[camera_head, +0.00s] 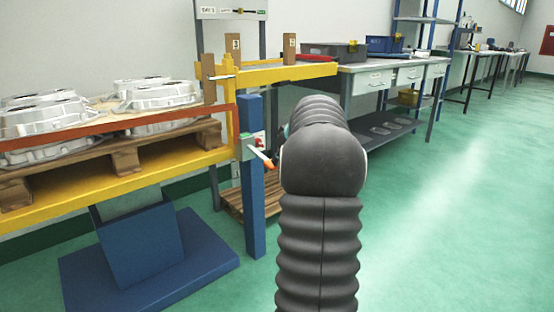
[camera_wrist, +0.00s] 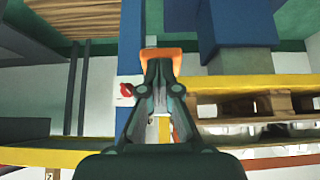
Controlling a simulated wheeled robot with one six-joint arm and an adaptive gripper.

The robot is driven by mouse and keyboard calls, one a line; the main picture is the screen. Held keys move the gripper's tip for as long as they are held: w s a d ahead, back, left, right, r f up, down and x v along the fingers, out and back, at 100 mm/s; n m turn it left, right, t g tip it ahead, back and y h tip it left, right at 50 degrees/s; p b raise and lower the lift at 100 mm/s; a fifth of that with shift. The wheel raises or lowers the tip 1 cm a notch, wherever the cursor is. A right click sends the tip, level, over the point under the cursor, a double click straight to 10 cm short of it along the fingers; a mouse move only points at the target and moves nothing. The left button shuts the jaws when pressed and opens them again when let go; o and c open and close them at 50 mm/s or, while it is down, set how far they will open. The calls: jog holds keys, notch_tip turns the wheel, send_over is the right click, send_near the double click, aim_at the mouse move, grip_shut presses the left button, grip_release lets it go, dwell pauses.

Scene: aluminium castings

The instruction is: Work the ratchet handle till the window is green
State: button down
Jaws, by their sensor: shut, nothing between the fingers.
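The ratchet handle (camera_head: 262,158) is a pale lever with an orange grip, sloping down to the right from a small box on the blue post (camera_head: 252,190). In the wrist view, which is upside down, the orange grip (camera_wrist: 161,53) lies right at the tips of my gripper (camera_wrist: 160,66). My gripper is shut and empty; whether it touches the grip I cannot tell. A red round part (camera_wrist: 126,89) on a white plate sits beside the handle. I cannot make out a window or its colour. My arm hides most of my gripper in the head view.
A pallet (camera_head: 130,158) with several aluminium castings (camera_head: 150,94) lies on a yellow frame (camera_head: 150,178) at left. A workbench (camera_head: 400,66) with bins stands behind. The green floor at right is clear.

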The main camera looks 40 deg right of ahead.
jog(key=shift+a+f+b, duration=0.1)
jog(key=shift+f+b, duration=0.4)
jog(key=shift+f, duration=0.45)
jog(key=shift+a+f, duration=0.1)
jog(key=shift+f, duration=0.15)
jog(key=s+f+p+v, duration=0.1)
jog(key=p+v, duration=0.1)
jog(key=v, duration=1.1)
jog(key=shift+s, duration=0.65)
jog(key=shift+r, duration=0.15)
